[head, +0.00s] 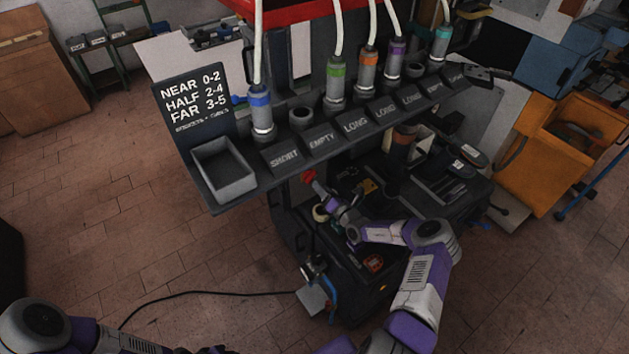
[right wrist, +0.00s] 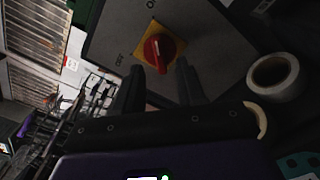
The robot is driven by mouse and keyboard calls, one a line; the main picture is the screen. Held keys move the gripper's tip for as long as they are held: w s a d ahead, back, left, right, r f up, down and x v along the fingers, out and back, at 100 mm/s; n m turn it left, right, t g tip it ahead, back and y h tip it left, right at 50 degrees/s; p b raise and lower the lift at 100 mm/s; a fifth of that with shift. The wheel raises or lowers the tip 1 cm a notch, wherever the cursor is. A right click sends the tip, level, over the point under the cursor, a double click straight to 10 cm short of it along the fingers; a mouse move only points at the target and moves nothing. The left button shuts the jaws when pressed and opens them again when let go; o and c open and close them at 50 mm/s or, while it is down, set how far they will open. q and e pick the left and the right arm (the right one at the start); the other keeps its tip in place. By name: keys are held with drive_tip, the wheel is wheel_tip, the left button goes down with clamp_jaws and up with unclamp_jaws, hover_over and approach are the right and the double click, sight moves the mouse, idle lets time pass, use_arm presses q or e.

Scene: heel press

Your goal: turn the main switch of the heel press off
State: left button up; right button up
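The main switch (right wrist: 158,50) shows in the right wrist view as a red rotary knob on a yellow plate, on a grey panel with faint lettering. The knob's long grip runs nearly up and down in that picture. My right gripper (right wrist: 160,68) is open, its two dark fingers either side of the knob's lower end; I cannot tell whether they touch it. In the head view my right gripper (head: 326,192) is at the press's left side, beside a small red part that seems to be the knob (head: 309,176). My left arm shows at the lower left, its gripper out of view.
A tape roll (right wrist: 272,75) is right of the switch in the wrist view. Above the press is a dark shelf with labelled slots, capped cylinders and a grey tray (head: 224,170). An orange cabinet (head: 545,150) stands right.

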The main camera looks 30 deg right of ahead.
sight(313, 179)
drive_tip(key=w, duration=0.2)
drive_tip(key=w+b, duration=0.1)
drive_tip(key=w, duration=0.2)
drive_tip(key=shift+a, duration=0.2)
drive_tip(key=shift+s, duration=0.1)
clamp_jaws()
